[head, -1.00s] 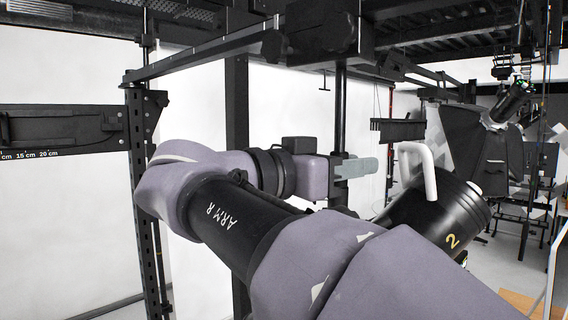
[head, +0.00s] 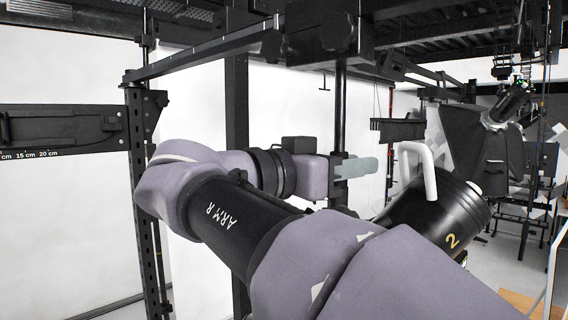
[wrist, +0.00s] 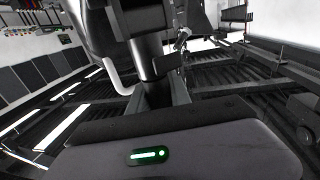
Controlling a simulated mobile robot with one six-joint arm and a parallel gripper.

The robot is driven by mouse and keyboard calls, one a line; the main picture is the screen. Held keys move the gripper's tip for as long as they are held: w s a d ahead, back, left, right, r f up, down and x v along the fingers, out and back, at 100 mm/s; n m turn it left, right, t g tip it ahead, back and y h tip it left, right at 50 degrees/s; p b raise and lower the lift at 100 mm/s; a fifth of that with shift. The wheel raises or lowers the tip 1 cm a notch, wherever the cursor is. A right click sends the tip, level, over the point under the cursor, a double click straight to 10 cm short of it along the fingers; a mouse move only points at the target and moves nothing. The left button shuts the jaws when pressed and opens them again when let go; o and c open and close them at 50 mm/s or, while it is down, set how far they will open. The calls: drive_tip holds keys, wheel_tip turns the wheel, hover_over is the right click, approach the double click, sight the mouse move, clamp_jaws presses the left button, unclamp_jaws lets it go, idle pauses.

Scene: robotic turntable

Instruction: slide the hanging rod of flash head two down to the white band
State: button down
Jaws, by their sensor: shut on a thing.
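Flash head two (head: 440,215) is a black cylinder with a yellow 2 and a white tubular handle (head: 428,170), tilted behind my arm at the right in the head view. Its hanging rod (head: 341,110) is dark and vertical and comes down from the black overhead carriage. My gripper (head: 357,167) has pale grey fingers and is shut on the rod, below the carriage. In the wrist view the fingers (wrist: 158,93) close on the dark rod (wrist: 150,50), with the white handle to the left. I cannot make out the white band; my arm hides the lower parts.
The overhead carriage (head: 325,35) and its rail (head: 205,55) cross above my arm. A perforated upright (head: 146,200) stands at the left, with a marked scale bar (head: 60,130) beyond it. A dark bracket (head: 397,130) is to the right of the rod.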

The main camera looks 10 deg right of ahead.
wheel_tip(320, 180, down, 10)
drive_tip(key=b, duration=0.7)
drive_tip(key=c, duration=1.2)
unclamp_jaws()
drive_tip(key=shift+r, duration=0.1)
